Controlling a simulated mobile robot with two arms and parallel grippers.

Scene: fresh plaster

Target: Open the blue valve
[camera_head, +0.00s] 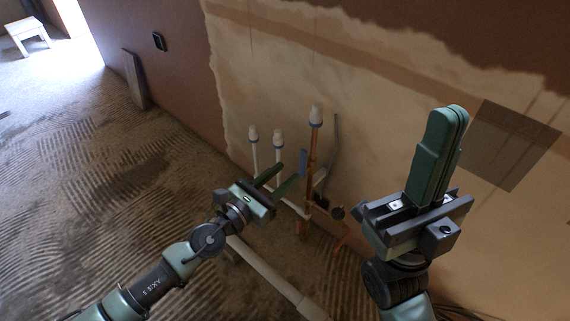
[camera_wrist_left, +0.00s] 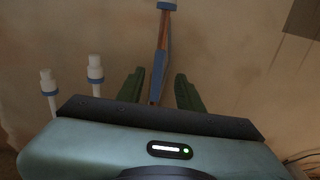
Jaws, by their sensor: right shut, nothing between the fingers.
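The blue valve handle (camera_head: 304,163) is a narrow blue lever on the copper pipe near the wall. In the left wrist view the blue lever (camera_wrist_left: 160,70) stands upright, seen in the gap between the fingers. My left gripper (camera_head: 283,176) is open just left of the lever in the head view; its two green fingers also show in the left wrist view (camera_wrist_left: 160,88). I cannot tell whether the lever is between the fingertips or beyond them. My right gripper (camera_head: 451,112) is shut and empty, raised at the right, away from the pipes.
Two white capped pipes (camera_head: 253,145) (camera_head: 278,150) stand left of the copper pipe (camera_head: 313,143), which has a white cap. A pale pipe (camera_head: 275,275) runs along the floor below my left arm. The ridged floor (camera_head: 90,190) at the left is clear; a white stool (camera_head: 27,32) stands far back.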

